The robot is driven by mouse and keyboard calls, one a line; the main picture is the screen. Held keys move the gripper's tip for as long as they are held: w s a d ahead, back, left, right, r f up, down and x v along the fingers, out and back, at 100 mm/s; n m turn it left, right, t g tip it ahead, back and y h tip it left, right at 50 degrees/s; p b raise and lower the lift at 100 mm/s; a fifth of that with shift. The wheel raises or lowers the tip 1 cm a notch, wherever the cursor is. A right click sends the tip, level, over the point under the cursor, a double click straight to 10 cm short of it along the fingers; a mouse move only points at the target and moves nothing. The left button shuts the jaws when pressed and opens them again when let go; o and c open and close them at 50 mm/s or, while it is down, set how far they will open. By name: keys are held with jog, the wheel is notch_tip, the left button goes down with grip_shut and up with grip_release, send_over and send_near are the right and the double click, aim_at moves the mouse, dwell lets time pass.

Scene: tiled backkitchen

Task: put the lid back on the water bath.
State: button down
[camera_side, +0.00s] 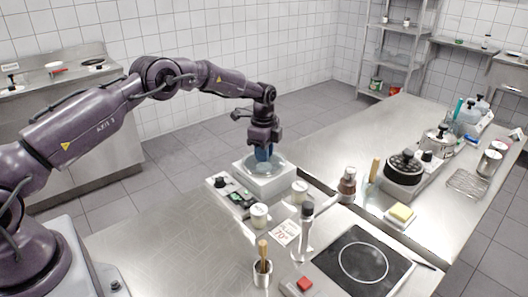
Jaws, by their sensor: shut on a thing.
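The water bath (283,187) is a white box near the left end of the steel counter, with a round opening in its top. My gripper (264,157) points straight down over it, with bluish fingers. It is shut on the lid (265,167), a pale, see-through round disc. The lid is at or just above the bath's opening; I cannot tell whether it touches the rim. The fingers hide the lid's grip.
A black hotplate (363,260) lies front right. The counter at front left is clear.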

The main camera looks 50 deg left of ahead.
jog(key=shift+c, duration=2.4)
grip_release()
jog(key=shift+r, duration=3.5)
grip_shut()
